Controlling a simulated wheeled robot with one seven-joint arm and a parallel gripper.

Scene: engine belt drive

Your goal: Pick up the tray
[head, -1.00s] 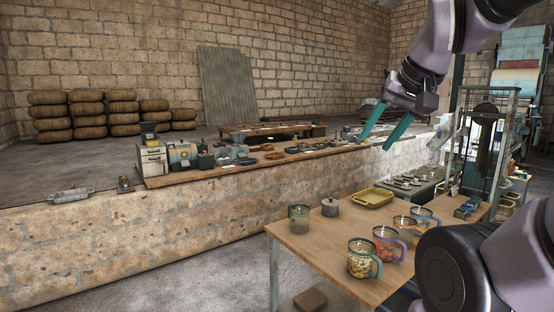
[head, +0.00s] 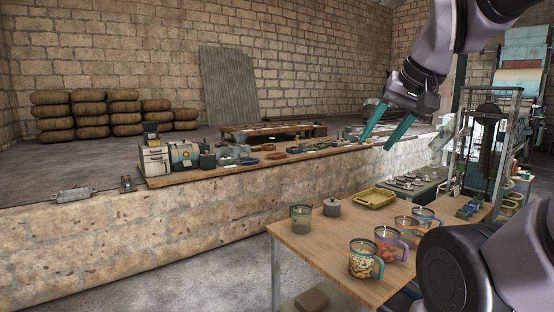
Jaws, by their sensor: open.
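A shallow yellow tray (head: 373,198) lies on the wooden table in the head view, toward the table's far edge. It looks empty. My gripper (head: 380,133) has two teal fingers that point down and to the left. They are apart with nothing between them. The gripper shows above the tray in the picture, in front of the stone ledge, and does not touch the tray.
The wooden table (head: 325,246) also holds a grey lidded pot (head: 332,207), a glass mug (head: 300,219) and several filled mugs near its right side. A stone ledge (head: 130,248) with many small items stands behind. A metal frame (head: 487,150) rises at the right.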

